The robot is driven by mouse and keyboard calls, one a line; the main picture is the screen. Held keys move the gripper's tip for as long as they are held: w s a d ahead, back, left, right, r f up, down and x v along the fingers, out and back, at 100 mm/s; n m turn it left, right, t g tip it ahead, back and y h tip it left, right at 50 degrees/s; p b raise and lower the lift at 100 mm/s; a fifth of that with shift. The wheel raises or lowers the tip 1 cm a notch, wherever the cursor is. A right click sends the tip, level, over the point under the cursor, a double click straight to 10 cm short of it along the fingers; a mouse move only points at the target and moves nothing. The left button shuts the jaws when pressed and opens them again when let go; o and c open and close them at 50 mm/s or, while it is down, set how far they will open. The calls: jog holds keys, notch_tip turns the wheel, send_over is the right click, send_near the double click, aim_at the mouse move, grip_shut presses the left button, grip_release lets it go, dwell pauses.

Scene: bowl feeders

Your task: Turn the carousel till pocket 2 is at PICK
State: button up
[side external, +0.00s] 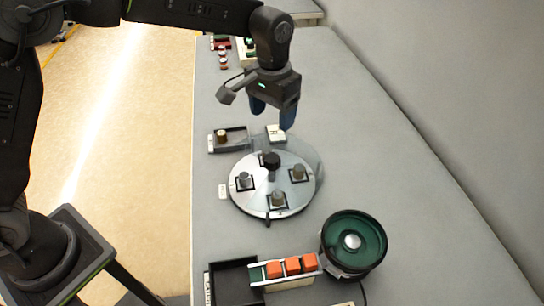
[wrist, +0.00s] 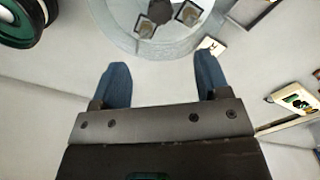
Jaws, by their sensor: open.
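The carousel (side external: 248,208) is a round light-grey disc on the table, with a dark central knob (side external: 270,160) and several square pockets holding small grey-brown parts. A dark peg shows at its front rim. I cannot read the pocket numbers. A small white label (side external: 223,191) lies at its left and a white card (side external: 275,133) behind it. My gripper (side external: 272,118) hangs above and behind the carousel, pointing down, open and empty. In the wrist view the two blue fingers (wrist: 161,85) are wide apart, and part of the carousel (wrist: 175,48) shows beyond them.
A green bowl feeder (side external: 372,226) stands front right, beside a white track carrying orange blocks (side external: 292,266). A black tray (side external: 233,284) is at the front left. A dark tray (side external: 236,145) with a tan part lies behind the carousel at left. Table is clear to the right.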

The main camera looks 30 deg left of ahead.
aim_at(272, 158)
notch_tip(272, 158, down, 14)
jog(key=shift+r, duration=0.2)
dwell(0.4)
jog(key=c, duration=1.3)
